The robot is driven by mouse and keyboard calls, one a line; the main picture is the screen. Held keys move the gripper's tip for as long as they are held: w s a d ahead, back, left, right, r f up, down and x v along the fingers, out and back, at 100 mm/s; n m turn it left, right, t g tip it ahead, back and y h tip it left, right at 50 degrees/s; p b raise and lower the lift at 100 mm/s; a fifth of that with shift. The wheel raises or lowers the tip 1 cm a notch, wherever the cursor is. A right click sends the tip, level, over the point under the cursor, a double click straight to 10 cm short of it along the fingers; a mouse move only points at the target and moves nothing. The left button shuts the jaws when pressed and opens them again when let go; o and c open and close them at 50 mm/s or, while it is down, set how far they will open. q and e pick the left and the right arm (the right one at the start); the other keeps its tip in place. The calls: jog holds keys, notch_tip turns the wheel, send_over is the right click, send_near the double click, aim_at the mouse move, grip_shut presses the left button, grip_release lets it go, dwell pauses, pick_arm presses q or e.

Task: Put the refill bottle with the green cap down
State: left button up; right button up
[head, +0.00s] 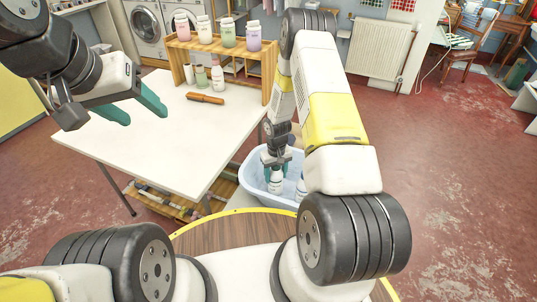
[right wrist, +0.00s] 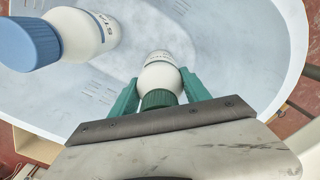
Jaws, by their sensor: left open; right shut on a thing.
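The white refill bottle with the green cap (right wrist: 160,74) is between the green fingers of my right gripper (right wrist: 160,92). The gripper is shut on it near the cap. In the head view, this bottle (head: 275,186) hangs upright or nearly so inside the pale blue tub (head: 249,188). I cannot tell whether its base touches the tub floor. My right arm partly covers the tub. My left gripper (head: 146,117) is open and empty above the white table.
A white bottle with a blue cap (right wrist: 85,35) is in the tub beside the held one. The white table (head: 150,150) carries a wooden rack (head: 215,50) with several jars, small bottles and a brown-handled tool (head: 205,98). The table's middle is clear.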

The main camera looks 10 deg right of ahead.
jog(key=o, duration=1.4)
jog(key=shift+f, duration=0.15)
notch_tip(320, 180, up, 12)
jog(key=s+r+m+t, duration=0.1)
jog(key=s+r+t, duration=0.15)
jog(key=r, duration=1.05)
jog(key=s+r+t, duration=0.1)
jog(key=s+r, duration=0.3)
jog(key=r, duration=0.9)
jog(key=s+r+t, duration=0.1)
jog(key=s+r, duration=0.3)
jog(key=s, duration=0.2)
jog(key=s+a+r+y, duration=0.1)
jog(key=s+r, duration=0.3)
jog(key=s, duration=0.2)
jog(key=s+a+r+t+y, duration=0.1)
jog(key=s+r, duration=0.3)
jog(key=s, duration=0.2)
jog(key=shift+a+r+m+t, duration=0.2)
jog(key=shift+m+t, duration=0.1)
jog(key=shift+t, duration=0.05)
